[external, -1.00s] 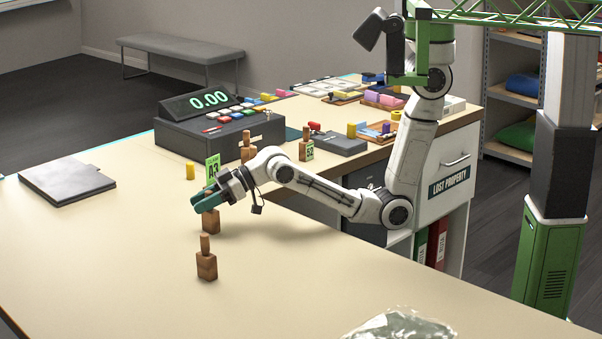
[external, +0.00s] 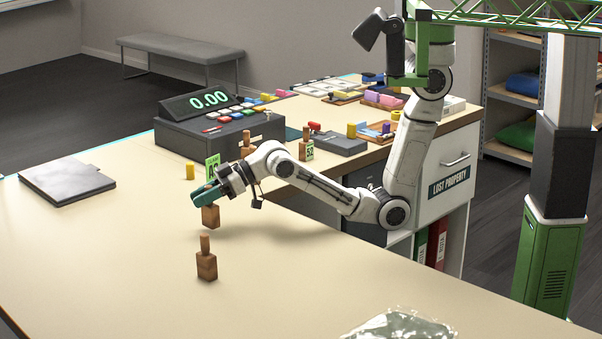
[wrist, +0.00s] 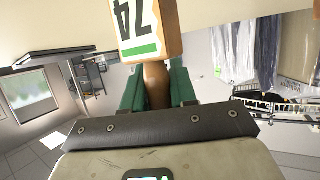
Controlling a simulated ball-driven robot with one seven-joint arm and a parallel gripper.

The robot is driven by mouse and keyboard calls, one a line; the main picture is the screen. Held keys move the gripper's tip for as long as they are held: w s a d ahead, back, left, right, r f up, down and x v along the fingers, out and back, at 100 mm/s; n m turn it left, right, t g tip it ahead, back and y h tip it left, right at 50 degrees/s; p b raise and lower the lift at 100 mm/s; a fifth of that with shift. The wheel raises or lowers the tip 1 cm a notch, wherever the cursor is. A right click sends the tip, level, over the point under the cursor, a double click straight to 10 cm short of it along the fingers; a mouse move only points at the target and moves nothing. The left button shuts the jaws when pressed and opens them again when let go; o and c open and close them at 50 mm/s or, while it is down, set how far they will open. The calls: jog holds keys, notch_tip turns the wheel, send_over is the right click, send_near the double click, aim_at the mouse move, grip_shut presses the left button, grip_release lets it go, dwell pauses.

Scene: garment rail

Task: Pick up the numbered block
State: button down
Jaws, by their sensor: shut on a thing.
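My gripper (external: 207,196) is shut on the knob of a wooden numbered block (external: 211,217), which hangs below the teal fingers and appears slightly above the counter. In the wrist view the block (wrist: 170,30) shows a white label with dark digits, upside down, apparently 74, and a green stripe. Its brown knob (wrist: 157,85) sits between the green fingers of my gripper (wrist: 156,90). A second wooden block (external: 206,266) with a knob stands upright on the counter in front; no number shows on it.
A green tag (external: 212,166) stands just behind my gripper. Further back are another wooden block (external: 248,150), a block labelled 52 (external: 306,149), a yellow piece (external: 190,171) and a cash register (external: 205,135). A grey folder (external: 67,181) lies left. The front counter is mostly clear.

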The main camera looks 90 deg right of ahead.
jog(key=s+d+r+p, duration=0.1)
jog(key=s+r+p, duration=0.3)
jog(key=s+r, duration=0.7)
jog(key=s, duration=0.3)
jog(key=shift+d+r, duration=0.2)
jog(key=shift+r, duration=0.15)
